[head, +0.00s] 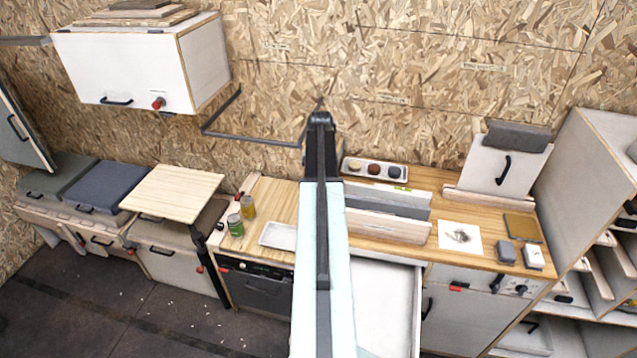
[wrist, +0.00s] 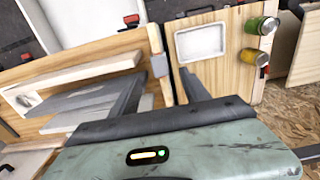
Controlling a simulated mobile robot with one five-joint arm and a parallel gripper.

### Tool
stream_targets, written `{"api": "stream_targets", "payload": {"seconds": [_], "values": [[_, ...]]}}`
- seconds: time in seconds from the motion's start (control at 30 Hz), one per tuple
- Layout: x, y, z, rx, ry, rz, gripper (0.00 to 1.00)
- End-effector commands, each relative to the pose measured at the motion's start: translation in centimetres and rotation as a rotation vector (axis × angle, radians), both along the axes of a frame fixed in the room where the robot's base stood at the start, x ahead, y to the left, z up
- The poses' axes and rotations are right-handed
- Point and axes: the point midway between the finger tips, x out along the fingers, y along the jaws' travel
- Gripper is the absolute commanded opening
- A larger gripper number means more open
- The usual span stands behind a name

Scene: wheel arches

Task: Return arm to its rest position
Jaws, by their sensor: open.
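My arm (head: 322,240) reaches up the middle of the head view, pale green with a dark top strip. My gripper (head: 320,122) is at its far end, seen in front of the chipboard wall above the workbench. In the wrist view my gripper (wrist: 163,78) shows two dark fingers spread apart with nothing held between them. The grey-green body with a lit yellow and green indicator fills the bottom of that view. The arm hides part of the bench and of the cabinet fronts below it.
The wooden bench (head: 455,207) holds a white tray (head: 279,236), green (head: 235,226) and yellow (head: 248,208) cans, and a divided rack (head: 385,200). An open white drawer (head: 385,295) sits right of my arm. A wall cabinet (head: 140,68) hangs upper left; shelves (head: 590,240) stand right.

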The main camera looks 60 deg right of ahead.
Motion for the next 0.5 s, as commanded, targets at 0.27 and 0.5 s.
{"api": "stream_targets", "payload": {"seconds": [0.27,0.5], "values": [[0.5,0.3,-0.2,0.0,0.0,0.008,0.55],[11.9,9.9,-3.2,0.0,0.0,0.221,0.55]]}}
